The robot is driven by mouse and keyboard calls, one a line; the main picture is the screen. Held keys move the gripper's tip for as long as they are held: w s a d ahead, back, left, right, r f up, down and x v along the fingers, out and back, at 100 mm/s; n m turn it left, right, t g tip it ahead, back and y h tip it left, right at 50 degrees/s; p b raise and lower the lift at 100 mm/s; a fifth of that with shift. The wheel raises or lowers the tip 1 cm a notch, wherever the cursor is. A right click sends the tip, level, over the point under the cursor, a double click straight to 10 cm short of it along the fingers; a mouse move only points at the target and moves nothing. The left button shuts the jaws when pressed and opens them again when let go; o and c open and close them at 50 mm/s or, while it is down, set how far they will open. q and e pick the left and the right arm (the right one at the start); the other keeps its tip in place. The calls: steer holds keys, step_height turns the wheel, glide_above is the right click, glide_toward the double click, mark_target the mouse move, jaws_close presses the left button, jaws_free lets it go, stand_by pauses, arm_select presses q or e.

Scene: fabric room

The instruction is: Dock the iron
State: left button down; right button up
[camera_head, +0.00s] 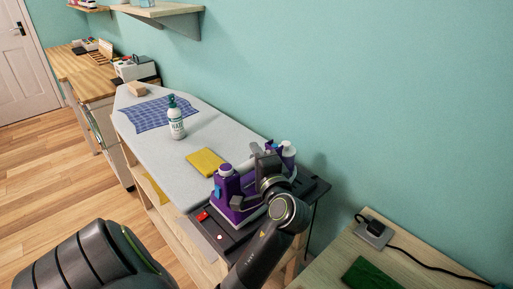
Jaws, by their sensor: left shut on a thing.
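The purple iron (228,190) is at the near end of the ironing board, over a dark dock tray (316,187). My left gripper (262,160) is over the iron, shut on it; my wrist and forearm hide much of the iron's right side. The fingertips are partly hidden. I cannot tell whether the iron's base is touching the tray or just above it. My right gripper is not in view.
The pale ironing board (165,160) holds a yellow cloth (206,162), a white spray bottle (176,122) with a green top and a blue checked cloth (158,113).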

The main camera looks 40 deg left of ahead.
arm_select(q)
steer(key=shift+f, duration=0.1)
stand_by(0.3)
steer(key=c, duration=1.2)
jaws_free()
steer(key=shift+d+f, duration=0.1)
